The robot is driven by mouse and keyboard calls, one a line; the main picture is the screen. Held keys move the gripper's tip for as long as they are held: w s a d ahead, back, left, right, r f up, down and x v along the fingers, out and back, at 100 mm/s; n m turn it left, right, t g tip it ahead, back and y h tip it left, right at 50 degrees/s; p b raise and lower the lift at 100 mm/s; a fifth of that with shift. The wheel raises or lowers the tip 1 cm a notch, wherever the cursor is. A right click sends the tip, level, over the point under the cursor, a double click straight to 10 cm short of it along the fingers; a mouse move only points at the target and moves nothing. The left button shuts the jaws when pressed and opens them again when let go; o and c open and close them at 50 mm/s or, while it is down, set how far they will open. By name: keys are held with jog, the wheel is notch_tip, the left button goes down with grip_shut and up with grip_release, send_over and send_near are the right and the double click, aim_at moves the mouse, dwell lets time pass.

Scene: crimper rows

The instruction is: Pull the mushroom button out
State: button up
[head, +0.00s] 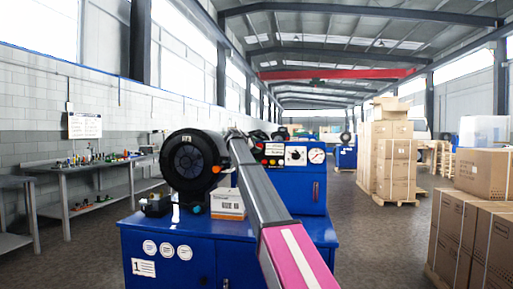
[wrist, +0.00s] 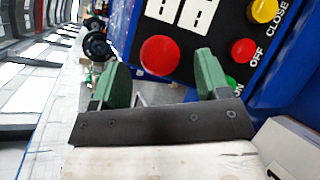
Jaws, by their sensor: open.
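The mushroom button, a large round red knob (wrist: 160,55), sits on the dark control panel (wrist: 212,38) in the wrist view. My gripper (wrist: 161,66) is open, with one green-padded finger on each side of the button in the picture. The fingertips appear level with the button's lower part; I cannot tell whether they touch it. Nothing is held between them. In the head view the panel (head: 274,155) shows on the blue machine, and my arm covers the gripper and the mushroom button.
A yellow CLOSE button (wrist: 264,10), a smaller red OFF button (wrist: 243,51) and a green ON button (wrist: 231,82) lie right of the gripper, the green one close to the right finger. A black round crimper head (head: 190,160) stands left of my arm. Cartons (head: 390,160) stand right.

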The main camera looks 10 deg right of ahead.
jog(key=v, duration=0.9)
jog(key=shift+s, duration=0.15)
jog(key=shift+a, duration=0.15)
